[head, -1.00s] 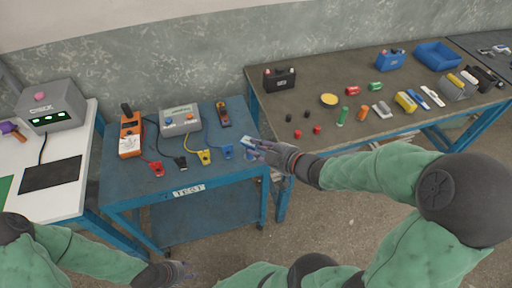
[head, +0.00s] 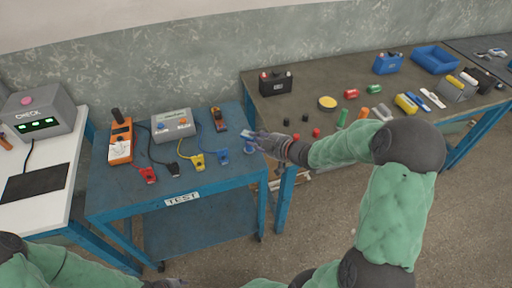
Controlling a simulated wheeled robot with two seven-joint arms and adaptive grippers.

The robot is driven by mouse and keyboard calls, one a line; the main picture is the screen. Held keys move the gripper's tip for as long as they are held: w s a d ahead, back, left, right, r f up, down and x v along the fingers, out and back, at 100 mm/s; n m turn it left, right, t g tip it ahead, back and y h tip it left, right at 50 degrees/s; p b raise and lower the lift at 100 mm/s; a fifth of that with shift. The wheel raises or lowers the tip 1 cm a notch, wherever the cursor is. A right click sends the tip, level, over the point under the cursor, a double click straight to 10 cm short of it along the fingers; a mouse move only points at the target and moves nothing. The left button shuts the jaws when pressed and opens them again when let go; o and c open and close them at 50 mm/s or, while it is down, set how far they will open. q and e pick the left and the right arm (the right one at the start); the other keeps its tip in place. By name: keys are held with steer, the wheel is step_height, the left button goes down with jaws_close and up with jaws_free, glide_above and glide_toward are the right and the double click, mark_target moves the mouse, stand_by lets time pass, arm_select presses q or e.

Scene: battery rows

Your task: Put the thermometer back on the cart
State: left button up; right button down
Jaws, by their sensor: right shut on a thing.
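The blue cart (head: 110,195) marked TEST stands at the middle left. My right gripper (head: 253,142) is at the cart's right edge, shut on a small blue-and-white thing (head: 248,147), mostly covered by the fingers. I cannot tell for sure whether this is the thermometer, or whether it touches the cart top. A small orange-and-dark device (head: 219,120) lies at the cart's back right. My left gripper (head: 172,284) shows only in part at the bottom edge, and its fingers are not clear.
The cart holds an orange meter (head: 121,141), a grey box (head: 172,126) and several coloured clips with cables. A workbench (head: 300,104) with batteries stands right. A white table (head: 62,192) with a grey CHECK box (head: 40,113) stands left.

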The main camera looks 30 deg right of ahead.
steer(key=shift+f+b, duration=0.65)
steer(key=shift+f, duration=0.7)
steer(key=shift+f, duration=0.1)
steer(key=c, duration=1)
jaws_free()
steer(key=shift+c, duration=0.2)
